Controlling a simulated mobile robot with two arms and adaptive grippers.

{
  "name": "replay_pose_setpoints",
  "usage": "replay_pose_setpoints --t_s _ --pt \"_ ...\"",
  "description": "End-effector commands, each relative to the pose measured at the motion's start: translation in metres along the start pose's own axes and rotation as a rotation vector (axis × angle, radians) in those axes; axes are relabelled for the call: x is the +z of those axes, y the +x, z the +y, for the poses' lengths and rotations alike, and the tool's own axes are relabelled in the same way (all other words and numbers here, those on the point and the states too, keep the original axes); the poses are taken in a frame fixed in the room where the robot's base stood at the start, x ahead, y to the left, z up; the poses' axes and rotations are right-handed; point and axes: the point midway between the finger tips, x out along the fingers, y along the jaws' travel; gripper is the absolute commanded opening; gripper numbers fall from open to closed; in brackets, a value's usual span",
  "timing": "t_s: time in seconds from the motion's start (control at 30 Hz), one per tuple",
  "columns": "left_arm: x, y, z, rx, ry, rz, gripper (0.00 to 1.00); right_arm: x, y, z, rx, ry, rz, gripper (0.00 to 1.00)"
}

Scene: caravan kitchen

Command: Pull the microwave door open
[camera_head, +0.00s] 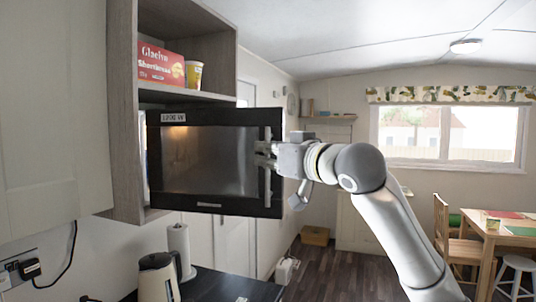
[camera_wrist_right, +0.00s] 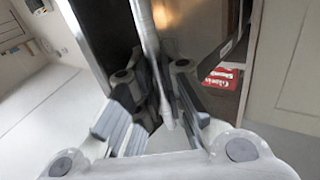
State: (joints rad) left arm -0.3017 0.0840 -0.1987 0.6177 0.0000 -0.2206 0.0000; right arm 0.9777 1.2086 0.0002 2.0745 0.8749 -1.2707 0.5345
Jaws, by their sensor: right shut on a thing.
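The microwave (camera_head: 210,160) has a black front with a dark glass window and a "1200 W" label. It is set in the open wooden cabinet. Its front panel reaches past the cabinet's right side and looks swung out, though how far is hard to tell. A vertical grey handle (camera_head: 267,186) runs along the door's right edge. My right gripper (camera_head: 266,155) is shut on this handle, coming from the right. In the right wrist view the handle (camera_wrist_right: 148,35) passes between the fingers of my right gripper (camera_wrist_right: 162,105). My left gripper is not in view.
A red shortbread box (camera_head: 161,63) and a yellow cup (camera_head: 194,74) stand on the shelf above. A kettle (camera_head: 158,277) and a paper roll (camera_head: 179,246) stand on the counter below. A table (camera_head: 500,232) and chairs are at the right.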

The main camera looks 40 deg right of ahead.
Motion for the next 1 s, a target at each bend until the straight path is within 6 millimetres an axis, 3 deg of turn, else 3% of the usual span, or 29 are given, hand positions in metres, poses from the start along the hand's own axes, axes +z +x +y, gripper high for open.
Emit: replay_pose_setpoints --t_s 0.37,0.4,0.53,1.0 --pt "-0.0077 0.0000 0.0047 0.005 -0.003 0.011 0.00 -0.0017 -0.0004 -0.0001 0.000 -0.002 0.006 0.00" --pt "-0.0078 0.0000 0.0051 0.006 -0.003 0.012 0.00 -0.0016 -0.0004 -0.0001 0.000 -0.002 0.005 0.14" --pt "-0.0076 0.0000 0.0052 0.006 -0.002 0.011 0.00 -0.0012 -0.0003 -0.0001 0.000 -0.001 0.004 0.31" --pt "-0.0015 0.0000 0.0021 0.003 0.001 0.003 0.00 0.0000 -0.0080 0.0005 0.001 -0.001 0.002 0.32"
